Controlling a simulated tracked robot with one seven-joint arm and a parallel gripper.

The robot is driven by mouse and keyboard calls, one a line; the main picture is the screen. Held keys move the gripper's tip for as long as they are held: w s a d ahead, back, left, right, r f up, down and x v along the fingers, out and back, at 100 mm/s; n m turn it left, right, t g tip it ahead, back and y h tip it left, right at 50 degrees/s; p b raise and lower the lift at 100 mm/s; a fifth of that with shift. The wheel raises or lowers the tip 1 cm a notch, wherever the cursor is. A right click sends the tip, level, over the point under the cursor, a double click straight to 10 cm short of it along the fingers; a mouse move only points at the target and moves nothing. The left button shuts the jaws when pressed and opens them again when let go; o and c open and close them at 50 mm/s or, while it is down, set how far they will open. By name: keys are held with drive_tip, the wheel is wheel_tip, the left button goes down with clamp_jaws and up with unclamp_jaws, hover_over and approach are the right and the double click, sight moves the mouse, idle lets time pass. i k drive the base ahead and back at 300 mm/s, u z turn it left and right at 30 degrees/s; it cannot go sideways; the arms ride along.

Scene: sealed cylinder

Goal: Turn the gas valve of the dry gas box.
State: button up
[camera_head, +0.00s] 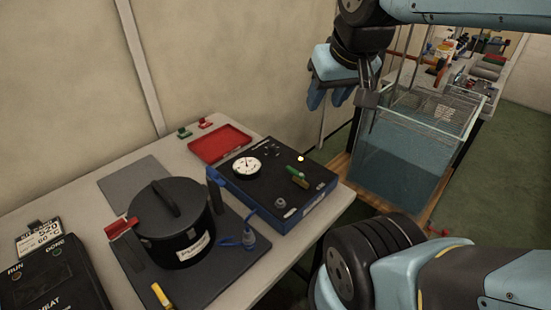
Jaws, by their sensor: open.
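The dry gas box (262,195) is a low blue case with a black top panel, standing on the right part of the pale table. Its panel carries a round white gauge (246,166), a green-handled valve (297,174) and a small grey knob (280,203). I take the green-handled part as the gas valve. My gripper (342,99) is open and empty, pointing down, above and to the right of the box. It is apart from the box and touches nothing that I can see. Nothing hides the valve.
A black lidded pot (173,224) with a red handle stands on a dark mat, a blue hose end (248,240) beside it. A red tray (220,143) lies behind the box. A glass water tank (410,150) stands right of the table. A black device (52,280) is front left.

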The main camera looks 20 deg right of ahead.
sight(301, 176)
drive_tip(key=z, duration=0.15)
drive_tip(key=k, duration=1.25)
drive_tip(key=u, duration=0.5)
drive_tip(key=i, duration=1)
drive_tip(key=z, duration=0.05)
